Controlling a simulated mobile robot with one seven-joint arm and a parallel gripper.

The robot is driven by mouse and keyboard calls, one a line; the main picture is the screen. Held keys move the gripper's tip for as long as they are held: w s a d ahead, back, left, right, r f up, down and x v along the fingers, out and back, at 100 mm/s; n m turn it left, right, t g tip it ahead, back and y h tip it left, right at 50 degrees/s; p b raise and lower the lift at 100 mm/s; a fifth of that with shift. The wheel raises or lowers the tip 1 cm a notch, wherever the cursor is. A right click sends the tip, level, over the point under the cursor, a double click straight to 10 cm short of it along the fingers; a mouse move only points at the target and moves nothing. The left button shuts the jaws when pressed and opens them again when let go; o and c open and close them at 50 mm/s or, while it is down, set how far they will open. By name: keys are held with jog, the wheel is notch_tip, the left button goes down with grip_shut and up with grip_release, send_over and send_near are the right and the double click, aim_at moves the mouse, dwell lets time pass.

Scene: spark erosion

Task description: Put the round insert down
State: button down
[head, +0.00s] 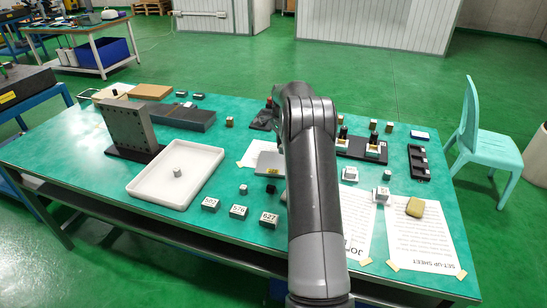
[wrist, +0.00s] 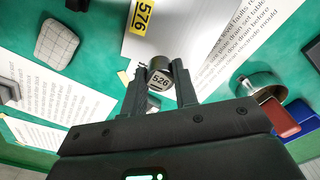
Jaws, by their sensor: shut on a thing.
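The insert sits between the fingertips, above papers and the green table top. Whether its underside touches anything is not clear. In the head view my arm hides the gripper and the held insert. Another small round metal piece (head: 177,172) stands inside the white tray (head: 150,194), and one more (head: 243,189) stands on the table right of the tray.
Several numbered blocks (head: 239,212) line the table's front. A grey upright plate (head: 129,127) stands behind the tray. Black holders (head: 362,148) and a set-up sheet (head: 420,236) lie to the right. A metal cup (wrist: 262,88) and a red case (wrist: 281,117) show in the wrist view.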

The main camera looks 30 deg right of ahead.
aim_at(273, 163)
jog(key=w+a+f, duration=0.2)
jog(key=w, duration=0.1)
jog(key=shift+a+f, duration=0.15)
jog(key=shift+f, duration=1.95)
jog(key=shift+f, duration=0.2)
jog(key=c, duration=1.1)
grip_release()
jog(key=shift+s, duration=0.1)
jog(key=shift+c, duration=0.2)
